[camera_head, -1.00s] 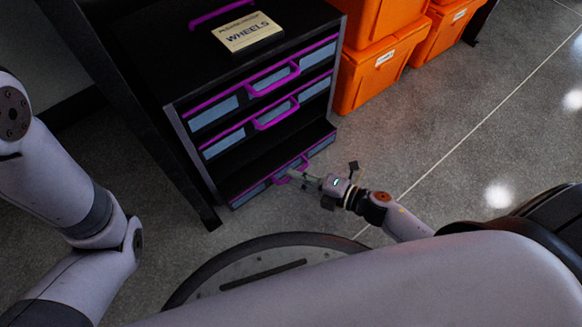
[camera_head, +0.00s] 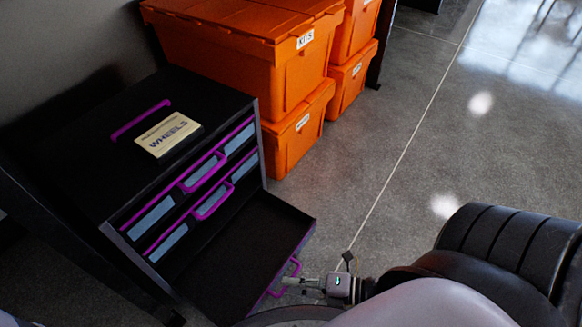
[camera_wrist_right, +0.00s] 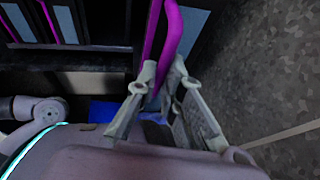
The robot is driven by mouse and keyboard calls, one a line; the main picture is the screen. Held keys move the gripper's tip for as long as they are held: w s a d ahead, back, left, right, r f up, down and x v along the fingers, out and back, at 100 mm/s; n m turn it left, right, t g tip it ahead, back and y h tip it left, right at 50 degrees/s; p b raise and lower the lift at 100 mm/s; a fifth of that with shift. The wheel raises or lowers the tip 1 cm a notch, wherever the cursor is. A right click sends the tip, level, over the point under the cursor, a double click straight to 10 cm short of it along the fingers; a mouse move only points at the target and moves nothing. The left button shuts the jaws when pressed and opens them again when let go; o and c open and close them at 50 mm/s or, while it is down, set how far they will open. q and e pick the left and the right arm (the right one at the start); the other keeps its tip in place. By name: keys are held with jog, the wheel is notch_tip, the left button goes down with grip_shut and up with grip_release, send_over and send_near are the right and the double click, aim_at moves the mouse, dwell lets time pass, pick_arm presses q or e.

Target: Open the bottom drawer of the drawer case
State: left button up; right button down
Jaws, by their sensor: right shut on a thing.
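The black drawer case (camera_head: 120,185) stands on the floor at the left in the head view. Its bottom drawer (camera_head: 235,250) is pulled well out, and its dark inside looks empty. The two drawers above, with purple handles (camera_head: 203,172), are shut. My right gripper (camera_head: 292,281) is shut on the purple handle of the bottom drawer (camera_head: 283,278). In the right wrist view the two fingers (camera_wrist_right: 160,88) close around the purple handle (camera_wrist_right: 166,45). My left gripper is not in view.
Orange bins (camera_head: 240,60) are stacked behind and to the right of the case. A "WHEELS" label box (camera_head: 168,136) lies on top of the case. Grey floor (camera_head: 400,170) is clear to the right.

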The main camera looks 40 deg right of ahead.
jog(key=c, duration=1.7)
grip_release()
jog(key=v, duration=1.2)
